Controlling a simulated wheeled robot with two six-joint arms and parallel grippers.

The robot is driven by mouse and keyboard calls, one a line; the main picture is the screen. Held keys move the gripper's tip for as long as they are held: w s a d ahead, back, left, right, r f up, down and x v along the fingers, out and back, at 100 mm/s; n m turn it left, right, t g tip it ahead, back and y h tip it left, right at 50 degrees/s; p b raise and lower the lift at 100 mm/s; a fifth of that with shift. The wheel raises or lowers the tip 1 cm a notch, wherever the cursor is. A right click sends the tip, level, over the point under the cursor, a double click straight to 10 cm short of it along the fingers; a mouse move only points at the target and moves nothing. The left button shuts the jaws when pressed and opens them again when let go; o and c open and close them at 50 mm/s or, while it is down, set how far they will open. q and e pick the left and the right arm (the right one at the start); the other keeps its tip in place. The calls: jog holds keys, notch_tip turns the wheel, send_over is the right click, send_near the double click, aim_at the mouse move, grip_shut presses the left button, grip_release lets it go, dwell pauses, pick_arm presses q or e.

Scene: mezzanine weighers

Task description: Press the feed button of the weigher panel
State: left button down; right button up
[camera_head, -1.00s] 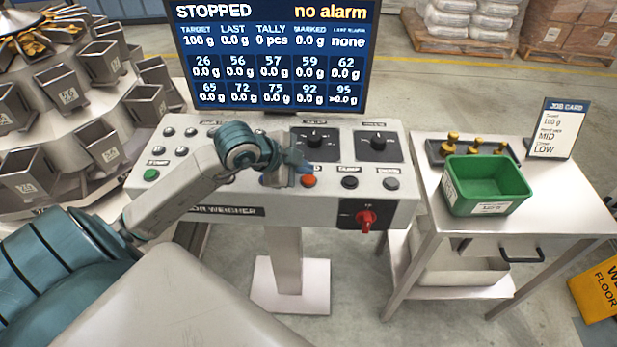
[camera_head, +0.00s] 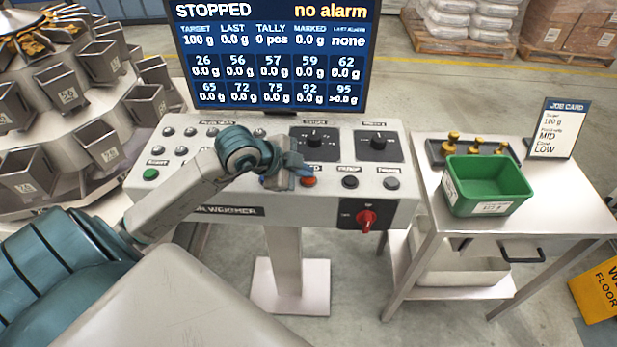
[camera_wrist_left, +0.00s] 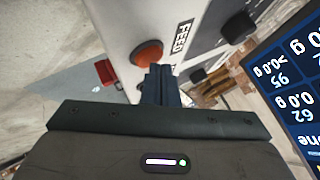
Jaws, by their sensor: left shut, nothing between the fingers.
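The weigher panel (camera_head: 240,205) is a pale grey sloped console under a screen. Its feed button is an orange-red round cap (camera_head: 308,182), beside a label partly hidden by my gripper. In the left wrist view the orange button (camera_wrist_left: 148,53) sits next to the FEED label. My left gripper (camera_head: 299,172) is shut and empty, just above and left of the button in the head view. In the wrist view its dark fingertips (camera_wrist_left: 160,72) are close to the button's edge; I cannot tell whether they touch. My right gripper is not in view.
The screen (camera_head: 275,55) reads STOPPED and no alarm. Black buttons (camera_head: 350,182), dials (camera_head: 314,138) and a red rotary switch (camera_head: 367,220) lie nearby. A side table (camera_head: 560,205) holds a green bin (camera_head: 488,185) and a job card (camera_head: 556,128).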

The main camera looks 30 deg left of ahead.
aim_at(304, 180)
pick_arm(q)
jog(key=shift+f, duration=0.3)
dwell(0.4)
jog(key=shift+r, duration=0.15)
jog(key=shift+r+p, duration=0.75)
jog(key=shift+p, duration=0.05)
notch_tip(304, 180, up, 5)
jog(key=p, duration=0.5)
dwell(0.5)
